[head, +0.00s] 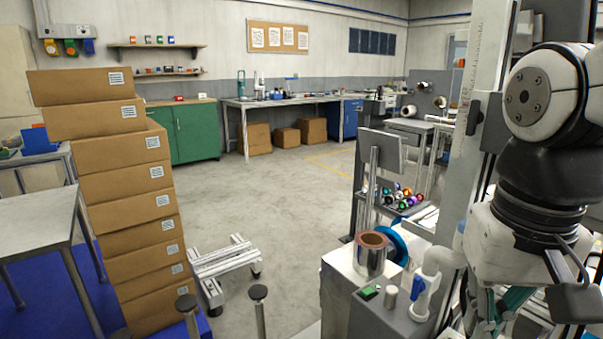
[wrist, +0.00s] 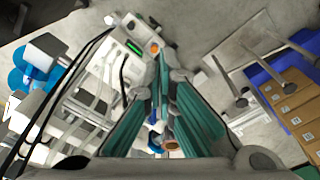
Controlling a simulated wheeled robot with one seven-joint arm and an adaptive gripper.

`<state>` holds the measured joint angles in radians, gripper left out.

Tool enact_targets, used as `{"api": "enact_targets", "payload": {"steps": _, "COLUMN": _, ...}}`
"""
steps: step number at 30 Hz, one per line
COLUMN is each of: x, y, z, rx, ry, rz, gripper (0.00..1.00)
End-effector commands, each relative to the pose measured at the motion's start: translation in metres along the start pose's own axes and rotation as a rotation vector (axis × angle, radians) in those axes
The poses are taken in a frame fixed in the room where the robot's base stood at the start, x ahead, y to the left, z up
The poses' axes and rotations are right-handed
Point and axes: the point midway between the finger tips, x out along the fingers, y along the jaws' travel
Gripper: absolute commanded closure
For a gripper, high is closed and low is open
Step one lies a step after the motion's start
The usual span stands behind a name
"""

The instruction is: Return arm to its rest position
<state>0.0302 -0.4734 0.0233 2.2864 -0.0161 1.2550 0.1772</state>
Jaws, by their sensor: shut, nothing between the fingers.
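My arm (head: 545,130) stands folded at the right side of the head view, close to the camera. My gripper shows in the wrist view (wrist: 160,82) with its green-sided fingers drawn together and nothing held between them. In the head view only some green and white parts show low at the right, and its fingertips cannot be made out. A silver film roll with a brown core (head: 371,255) sits on a white machine (head: 340,300), left of my arm. A blue reel (head: 397,243) stands just behind the roll.
A tall, uneven stack of cardboard boxes (head: 125,185) stands at the left beside a grey table (head: 35,220). A low metal frame cart (head: 222,258) is on the floor. Colored rolls (head: 405,200) lie on a rack. Open floor (head: 270,195) fills the middle.

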Motion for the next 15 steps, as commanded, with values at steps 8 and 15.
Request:
{"api": "enact_targets", "payload": {"steps": 8, "x": 0.025, "y": 0.011, "z": 0.070, "rx": -0.113, "ry": 0.021, "rz": -0.016, "gripper": 1.00}}
{"api": "enact_targets", "payload": {"steps": 15, "x": 0.029, "y": 0.016, "z": 0.098, "rx": -0.170, "ry": 0.040, "rz": -0.025, "gripper": 1.00}}
